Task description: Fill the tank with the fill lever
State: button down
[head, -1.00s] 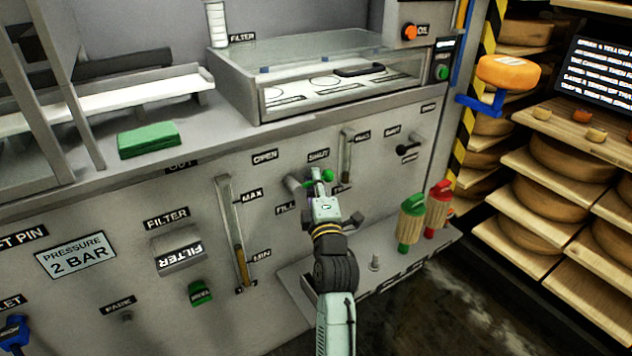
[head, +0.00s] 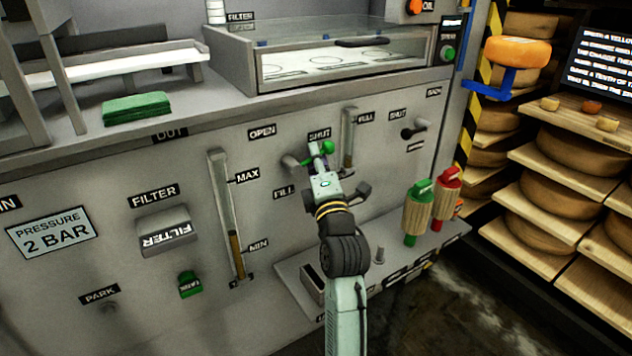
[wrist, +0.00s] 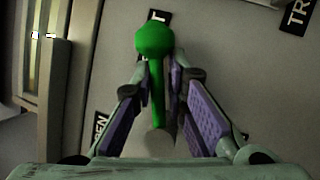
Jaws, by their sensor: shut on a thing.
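The fill lever (head: 327,147) is a green-knobbed rod on the grey panel, pointing toward the SHUT label. In the wrist view its green lever (wrist: 155,40) lies between the two fingers. My gripper (head: 314,152) is at the lever, and in the wrist view its purple-padded fingers (wrist: 160,88) are closed in on the rod, the round knob standing past the tips. The lever's pivot is partly hidden by my gripper. The tank gauge (head: 222,185) is a tall glass tube left of the lever. Its amber liquid stands a little above the MIN label.
A second gauge (head: 348,140) and a black-knobbed lever (head: 412,132) are to the right. Green-topped and red-topped wooden-handled tools (head: 417,210) stand on the low ledge (head: 290,265). A FILTER drawer (head: 165,230) is left. Cheese shelves (head: 570,190) line the right side.

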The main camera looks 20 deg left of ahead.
jog(key=n+b, duration=0.1)
jog(key=b, duration=0.2)
jog(key=n+y+b, duration=0.1)
jog(key=n+b, duration=0.1)
jog(key=b, duration=0.1)
jog(key=n+y+b, duration=0.1)
jog(key=n+b, duration=0.1)
jog(key=b, duration=0.1)
jog(key=shift+s+r, duration=0.25)
jog(key=n+b, duration=0.1)
jog(key=r+n+y+b, duration=0.1)
jog(key=b, duration=0.1)
jog(key=n+g+y+b, duration=0.1)
jog(key=shift+s+a+r+n+b, duration=0.15)
jog(key=shift+s+a+n+b, duration=0.15)
jog(key=shift+b, duration=0.1)
jog(key=shift+r+n+g+y+b, duration=0.3)
jog(key=shift+n+b, duration=0.2)
jog(key=shift+r, duration=0.1)
jog(key=c, duration=1.9)
grip_release()
jog(key=shift+o, duration=1.1)
jog(key=shift+a, duration=0.1)
jog(key=shift+s, duration=0.1)
